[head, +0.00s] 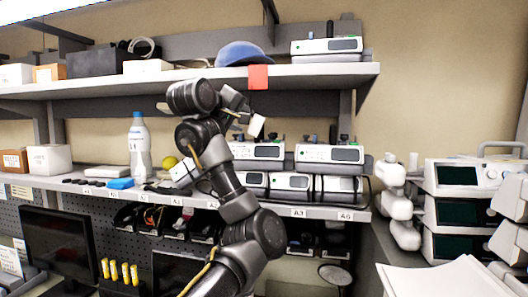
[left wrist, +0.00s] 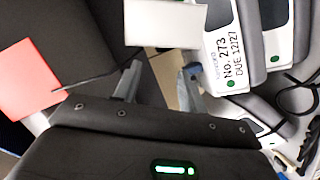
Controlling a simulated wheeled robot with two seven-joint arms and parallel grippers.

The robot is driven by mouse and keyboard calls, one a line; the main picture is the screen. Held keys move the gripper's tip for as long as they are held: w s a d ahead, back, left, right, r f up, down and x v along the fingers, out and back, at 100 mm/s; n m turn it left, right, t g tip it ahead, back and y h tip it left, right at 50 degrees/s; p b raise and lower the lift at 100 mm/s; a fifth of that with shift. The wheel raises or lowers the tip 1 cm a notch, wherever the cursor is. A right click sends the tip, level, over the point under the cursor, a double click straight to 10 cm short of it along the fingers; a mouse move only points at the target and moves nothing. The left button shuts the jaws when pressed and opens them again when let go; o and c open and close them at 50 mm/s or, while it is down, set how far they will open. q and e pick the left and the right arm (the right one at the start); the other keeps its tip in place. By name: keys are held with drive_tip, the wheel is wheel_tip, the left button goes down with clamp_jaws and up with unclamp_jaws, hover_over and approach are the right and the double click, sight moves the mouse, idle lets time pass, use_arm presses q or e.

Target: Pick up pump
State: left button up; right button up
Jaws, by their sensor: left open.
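Several white and grey pumps with small dark screens sit stacked on the middle shelf. The upper ones are a left pump (head: 258,151) and a right pump (head: 330,154), with lower pumps (head: 290,182) beneath. My left gripper (head: 252,119) is above and in front of the left upper pump, below the top shelf. In the left wrist view its two fingers (left wrist: 160,88) are spread with nothing held between them. A pump labelled No. 273, due 12/27 (left wrist: 232,45), lies beyond the right finger. My arm hides part of the left pumps. My right gripper is not in view.
The top shelf (head: 200,79) holds another pump (head: 327,46) and a blue cap (head: 240,53); a red tag (head: 258,77) hangs from its edge. A bottle (head: 139,148) stands left of my arm. Larger devices (head: 460,175) are stacked at the right.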

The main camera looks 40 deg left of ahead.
sight(259, 127)
use_arm(q)
drive_tip(key=w, duration=0.1)
drive_tip(key=w+p, duration=0.1)
drive_tip(key=w, duration=0.1)
drive_tip(key=w+p, duration=0.1)
drive_tip(key=shift+w+f, duration=0.15)
drive_tip(key=shift+f, duration=0.1)
drive_tip(key=shift+w+a+f, duration=0.1)
drive_tip(key=shift+w+a, duration=0.05)
drive_tip(key=shift+w, duration=0.05)
drive_tip(key=shift+a+f, duration=0.15)
drive_tip(key=shift+a, duration=0.1)
drive_tip(key=p+x, duration=0.4)
drive_tip(key=shift+w+f+p, duration=0.2)
drive_tip(key=shift+w+p, duration=0.1)
drive_tip(key=shift+p, duration=0.05)
drive_tip(key=shift+w+a+f, duration=0.2)
drive_tip(key=shift+f, duration=0.05)
drive_tip(key=shift+d, duration=0.1)
drive_tip(key=shift+c, duration=0.3)
drive_tip(key=shift+d, duration=0.1)
drive_tip(key=c, duration=0.5)
clamp_jaws()
